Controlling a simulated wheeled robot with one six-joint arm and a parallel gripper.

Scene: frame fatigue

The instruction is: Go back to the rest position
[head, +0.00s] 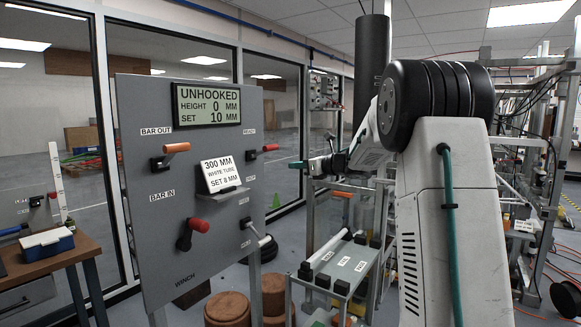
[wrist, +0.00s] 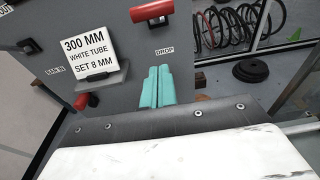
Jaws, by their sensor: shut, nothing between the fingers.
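My gripper (wrist: 156,72) shows in the wrist view as two teal fingers side by side, shut with nothing between them. They point toward the grey panel (wrist: 115,35), near the DROP label. In the head view my gripper (head: 296,165) is small, at the end of my white arm, to the right of the grey panel (head: 150,240) and apart from it in the picture. The panel's display reads UNHOOKED, height 0 mm, set 10 mm. A card (head: 219,174) on a small ledge reads 300 MM WHITE TUBE SET 8 MM.
The panel carries an orange-handled lever (head: 176,148) and red-handled levers (head: 198,225). A metal rack (head: 345,265) with white tubes stands below my arm. Brown round blocks (head: 228,308) sit at the panel's foot. A wooden table (head: 50,255) with a blue-and-white box is at left.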

